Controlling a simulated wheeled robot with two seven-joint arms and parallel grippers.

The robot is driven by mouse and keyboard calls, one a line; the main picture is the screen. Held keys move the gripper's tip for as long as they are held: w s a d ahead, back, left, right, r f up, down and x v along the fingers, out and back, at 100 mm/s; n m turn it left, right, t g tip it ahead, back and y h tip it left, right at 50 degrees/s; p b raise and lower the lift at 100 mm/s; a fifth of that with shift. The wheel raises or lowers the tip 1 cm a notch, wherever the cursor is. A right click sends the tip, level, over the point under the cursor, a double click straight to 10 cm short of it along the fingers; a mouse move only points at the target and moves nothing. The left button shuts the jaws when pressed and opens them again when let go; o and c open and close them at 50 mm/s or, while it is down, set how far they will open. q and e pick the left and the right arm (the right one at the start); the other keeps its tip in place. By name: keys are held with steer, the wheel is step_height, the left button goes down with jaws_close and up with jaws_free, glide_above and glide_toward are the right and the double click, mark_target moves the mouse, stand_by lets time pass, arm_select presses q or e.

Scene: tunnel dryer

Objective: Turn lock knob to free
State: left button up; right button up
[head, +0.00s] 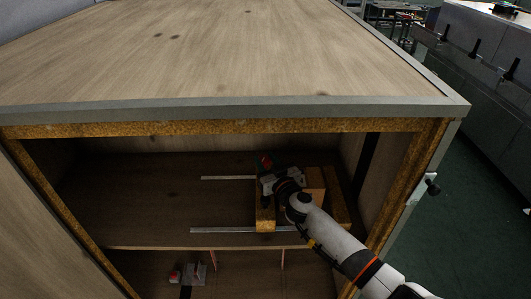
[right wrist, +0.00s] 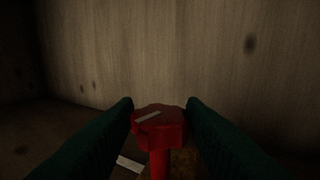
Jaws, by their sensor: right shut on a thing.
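The lock knob (right wrist: 158,123) is red, with a pale bar mark on its top, and stands on a red stem in the right wrist view. The mark slants, rising to the right. My right gripper (right wrist: 159,117) has its two dark green fingers on either side of the knob, shut on it. In the head view my right gripper (head: 267,170) reaches into the wooden cabinet (head: 240,107), over a wooden block (head: 265,218). A bit of red shows at its tip, and the rest of the knob is hidden. My left gripper is not in view.
Two metal rails (head: 240,230) run along the shelf (head: 150,215) inside the cabinet. The cabinet top and right side wall close in around my right arm. A small metal plate with a red part (head: 188,274) lies on the lower level. A latch (head: 430,186) sits on the right edge.

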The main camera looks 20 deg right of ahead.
steer(key=shift+d+n+y, duration=0.15)
steer(key=shift+n+y, duration=0.55)
steer(key=shift+y, duration=0.2)
steer(key=shift+f+n+g+y+b, duration=0.1)
steer(key=shift+n+g+y+b, duration=0.5)
steer(key=shift+y, duration=0.4)
steer(key=o, duration=1)
steer(key=b+v, duration=0.1)
steer(key=v, duration=1.1)
